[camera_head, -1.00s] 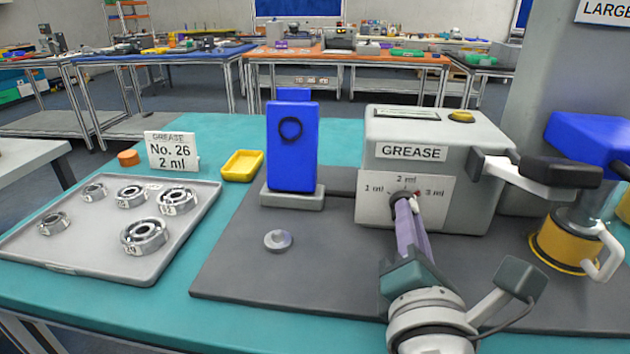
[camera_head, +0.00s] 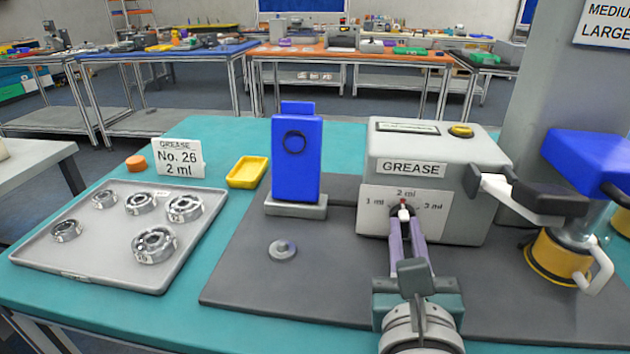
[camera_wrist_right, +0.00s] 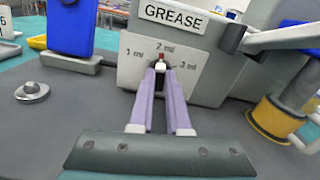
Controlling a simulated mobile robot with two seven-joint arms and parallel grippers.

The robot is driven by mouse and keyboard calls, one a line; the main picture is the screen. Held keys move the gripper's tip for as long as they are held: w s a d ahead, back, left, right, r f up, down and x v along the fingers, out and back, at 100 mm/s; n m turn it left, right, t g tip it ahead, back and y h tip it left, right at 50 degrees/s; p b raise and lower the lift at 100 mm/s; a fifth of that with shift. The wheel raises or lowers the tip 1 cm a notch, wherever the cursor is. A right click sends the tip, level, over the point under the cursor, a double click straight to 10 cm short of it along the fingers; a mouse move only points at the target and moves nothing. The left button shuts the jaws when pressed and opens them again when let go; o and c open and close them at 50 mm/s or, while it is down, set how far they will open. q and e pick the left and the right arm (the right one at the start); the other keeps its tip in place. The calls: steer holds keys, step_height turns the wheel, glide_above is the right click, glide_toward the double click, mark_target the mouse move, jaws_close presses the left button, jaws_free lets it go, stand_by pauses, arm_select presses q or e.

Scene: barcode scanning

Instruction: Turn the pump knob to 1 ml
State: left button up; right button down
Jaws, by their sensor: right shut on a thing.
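The grey grease pump (camera_head: 470,160) stands on the dark mat, and the wrist view shows its front too (camera_wrist_right: 205,55). Its white dial plate (camera_head: 375,215) reads 1 ml at left, 2 ml at top and 3 ml at right. The small knob (camera_head: 404,211) has a red mark, and it also shows in the wrist view (camera_wrist_right: 160,64). The mark points up at 2 ml. My right gripper (camera_head: 405,226) is shut on the knob with its purple fingers, which partly hide it. My left gripper is not in view.
A dark-ended lever (camera_head: 525,195) juts out to the right of the dial, near a yellow-banded canister (camera_head: 558,258). A blue block on a stand (camera_head: 297,160) is left of the pump. A tray of bearings (camera_head: 85,262) lies at left. A card (camera_head: 179,158) reads No. 26, 2 ml.

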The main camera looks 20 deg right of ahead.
steer(key=n+p, duration=0.1)
steer(key=n, duration=0.4)
steer(key=shift+a+n+p, duration=0.1)
steer(key=shift+n+p, duration=0.2)
steer(key=n, duration=0.3)
steer(key=shift+p, duration=0.4)
steer(key=shift+w+f+n, duration=0.1)
steer(key=shift+n, duration=0.7)
steer(key=c, duration=0.9)
jaws_free()
